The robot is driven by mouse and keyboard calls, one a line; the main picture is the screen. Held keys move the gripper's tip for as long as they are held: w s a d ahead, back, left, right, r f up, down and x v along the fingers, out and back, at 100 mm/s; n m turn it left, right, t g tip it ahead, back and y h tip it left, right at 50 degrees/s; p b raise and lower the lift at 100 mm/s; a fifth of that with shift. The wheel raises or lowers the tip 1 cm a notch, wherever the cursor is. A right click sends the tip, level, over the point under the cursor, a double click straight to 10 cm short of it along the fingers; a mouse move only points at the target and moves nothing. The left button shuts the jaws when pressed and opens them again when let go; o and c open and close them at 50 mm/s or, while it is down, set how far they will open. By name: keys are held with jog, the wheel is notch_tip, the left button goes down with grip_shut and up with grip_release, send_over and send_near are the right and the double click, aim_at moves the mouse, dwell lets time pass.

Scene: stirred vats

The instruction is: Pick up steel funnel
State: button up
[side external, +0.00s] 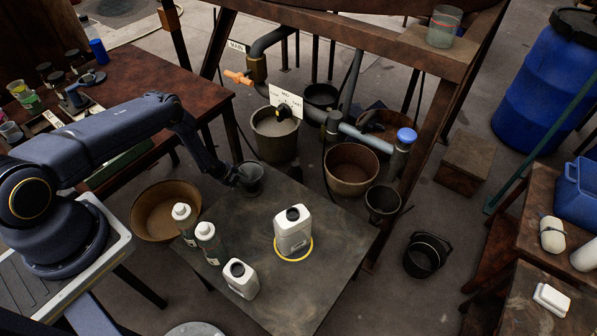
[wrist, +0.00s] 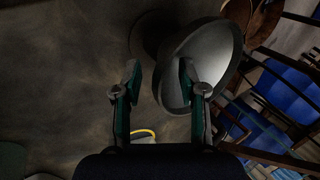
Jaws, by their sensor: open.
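The steel funnel (wrist: 212,58) is a grey metal cone in the wrist view, its wide mouth facing right and its narrow part toward the left. In the side external view it appears as a small grey cone-like shape (side external: 252,176) at the table's far left corner. My gripper (wrist: 159,72) is open. Its right finger overlaps the edge of the funnel in the picture, and its left finger is over bare tabletop. I cannot tell whether the right finger touches the funnel. In the side external view my gripper (side external: 231,178) is just left of the funnel.
The dark table (side external: 345,240) holds a white jug (side external: 293,232) with a yellow ring (side external: 293,257) at its base, two white-capped bottles (side external: 207,243) and another white jug (side external: 240,279). A brown tub (side external: 158,215) stands left of it. Pipes (side external: 365,138) and buckets (side external: 275,135) lie behind.

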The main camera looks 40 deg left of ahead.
grip_shut()
dwell(0.4)
